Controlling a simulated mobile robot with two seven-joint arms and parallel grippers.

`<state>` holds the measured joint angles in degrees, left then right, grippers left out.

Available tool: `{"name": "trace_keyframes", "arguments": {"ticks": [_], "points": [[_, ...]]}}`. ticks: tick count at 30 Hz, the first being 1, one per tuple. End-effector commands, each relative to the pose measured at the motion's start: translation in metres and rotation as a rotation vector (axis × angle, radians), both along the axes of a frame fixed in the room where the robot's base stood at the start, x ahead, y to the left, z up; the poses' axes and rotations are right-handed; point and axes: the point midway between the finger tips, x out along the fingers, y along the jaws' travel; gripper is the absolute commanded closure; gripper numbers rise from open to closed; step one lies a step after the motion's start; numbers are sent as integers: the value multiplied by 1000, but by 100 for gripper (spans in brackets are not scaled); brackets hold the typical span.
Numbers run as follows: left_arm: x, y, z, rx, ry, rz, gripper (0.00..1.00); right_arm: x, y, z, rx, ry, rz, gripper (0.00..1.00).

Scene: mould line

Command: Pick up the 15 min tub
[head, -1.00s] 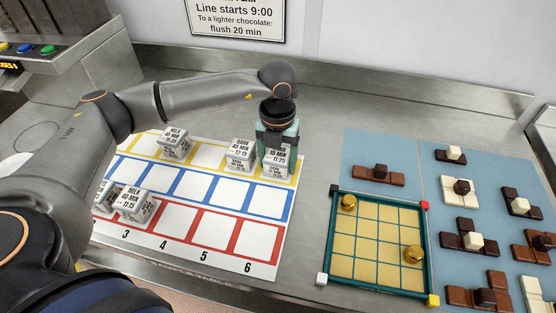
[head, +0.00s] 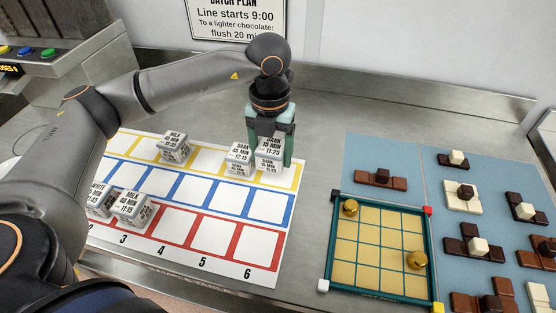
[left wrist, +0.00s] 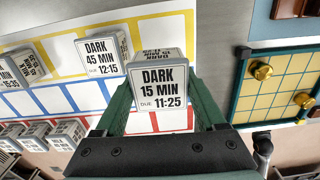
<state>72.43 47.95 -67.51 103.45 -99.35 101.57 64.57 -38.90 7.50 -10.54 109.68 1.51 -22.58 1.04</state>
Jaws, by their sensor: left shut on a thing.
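The 15 min tub (head: 269,152) is a pale grey block labelled "DARK 15 MIN 11:25". My left gripper (head: 271,145) is shut on it, with one green finger on each side. In the left wrist view the tub (left wrist: 160,88) sits between the two fingertips (left wrist: 163,100), its label facing the camera. It is over the yellow row at the right end of the board; the head view suggests it is raised a little, but the gap beneath is hard to judge. My right gripper is not in view.
The "DARK 45 MIN 12:15" tub (head: 239,158) stands close at its left. The gold-gridded tray (head: 425,255) and blue mat (head: 400,150) with chocolate pieces lie to the right.

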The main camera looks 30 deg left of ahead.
Motion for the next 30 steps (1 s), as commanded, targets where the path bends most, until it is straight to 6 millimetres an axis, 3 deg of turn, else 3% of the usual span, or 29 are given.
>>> {"name": "trace_keyframes", "arguments": {"ticks": [4,9,15,20,30], "points": [[-30,5,34,2,-8,-2,90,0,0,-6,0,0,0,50],[-69,9,49,2,-5,-2,90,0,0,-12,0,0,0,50],[-100,12,64,1,-4,0,90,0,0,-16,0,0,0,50],[-112,14,74,2,-3,1,90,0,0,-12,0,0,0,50],[-114,14,116,0,-1,0,90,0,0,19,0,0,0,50]]}}
